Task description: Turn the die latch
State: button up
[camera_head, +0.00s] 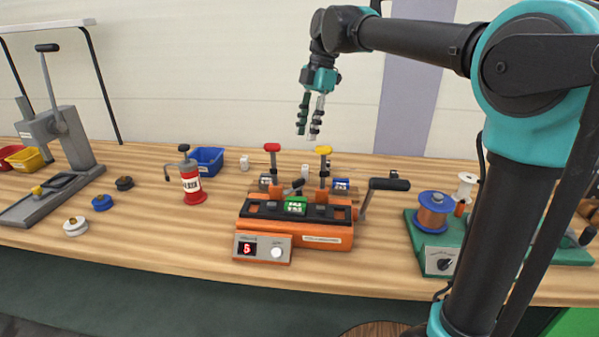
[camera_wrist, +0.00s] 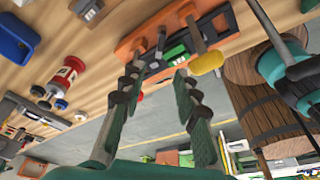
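The orange bench machine (camera_head: 325,236) stands mid-table with a green block (camera_head: 295,205) on its dark top. Two upright levers rise behind the block, one with a red knob (camera_head: 272,147) and one with a yellow knob (camera_head: 323,150). A crank with a black handle (camera_head: 389,184) is on its right side. No part is labelled as the die latch, so I cannot tell which it is. My gripper (camera_head: 308,137) is open and empty above the levers, touching nothing. In the wrist view, the yellow knob (camera_wrist: 208,63) lies right of the open fingers (camera_wrist: 158,72).
A red canister (camera_head: 193,184) and a blue bin (camera_head: 207,160) stand left of the machine. A green-based winder (camera_head: 439,262) with a copper spool (camera_head: 433,213) stands to the right. A grey lever press (camera_head: 62,140) is at far left. Bare table lies in front.

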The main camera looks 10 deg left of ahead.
aim_at(298, 180)
notch_tip(298, 180, up, 4)
jog(key=s+a+t+h, duration=0.2)
jog(key=s, duration=0.1)
notch_tip(298, 180, down, 17)
jog(key=shift+a+f, duration=0.1)
jog(key=shift+f, duration=0.1)
dwell(0.3)
jog(key=shift+c, duration=0.2)
grip_shut()
